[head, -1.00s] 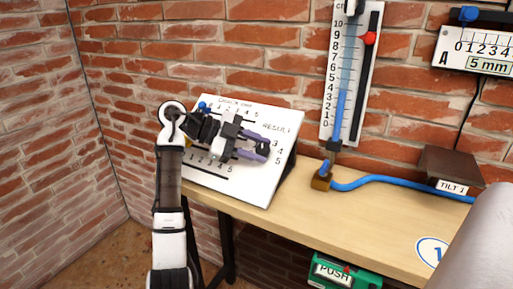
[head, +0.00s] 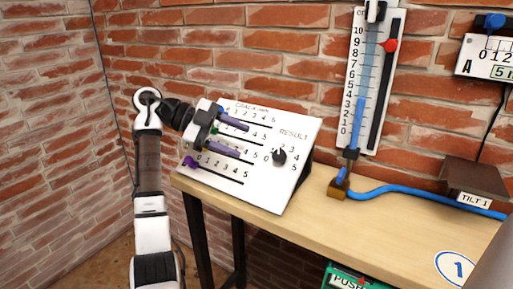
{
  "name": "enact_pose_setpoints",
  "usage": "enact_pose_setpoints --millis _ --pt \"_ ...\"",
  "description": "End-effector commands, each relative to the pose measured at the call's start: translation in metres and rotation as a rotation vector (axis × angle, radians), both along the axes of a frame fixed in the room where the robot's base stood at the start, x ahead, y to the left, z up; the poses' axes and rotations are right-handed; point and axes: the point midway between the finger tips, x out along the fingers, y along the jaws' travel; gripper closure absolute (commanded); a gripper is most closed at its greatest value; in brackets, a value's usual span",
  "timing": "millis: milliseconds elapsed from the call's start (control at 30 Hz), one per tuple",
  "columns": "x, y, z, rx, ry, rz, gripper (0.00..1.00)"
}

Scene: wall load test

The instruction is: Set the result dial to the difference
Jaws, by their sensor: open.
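The white sloped panel (head: 290,185) stands on the left end of the bench, with "CRACK" scales on its left and "RESULT" on its right. The result dial (head: 280,157) is a round black knob with numbers around it; its exact setting is too small to read. My gripper (head: 241,140) is open and empty over the panel's left part, its two purplish fingers apart and pointing right toward the dial, clear of it. The gripper body hides part of the scales. A purple slider knob (head: 190,162) shows at the left end of the lowest scale.
A blue-liquid gauge (head: 356,100) with a red marker (head: 390,46) hangs on the brick wall. A green "PUSH" box (head: 347,279) is below the bench edge.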

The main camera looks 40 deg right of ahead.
Motion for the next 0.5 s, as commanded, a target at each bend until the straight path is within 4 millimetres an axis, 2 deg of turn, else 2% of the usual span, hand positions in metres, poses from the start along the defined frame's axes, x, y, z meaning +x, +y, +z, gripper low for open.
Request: enact_pose_setpoints --millis 33,200,500 --pt "0.007 0.008 0.004 0.001 -0.001 0.005 0.47" --pt "0.018 0.022 0.012 0.000 -0.001 0.001 0.47" --pt "0.021 0.026 0.014 0.000 0.001 0.001 0.47"
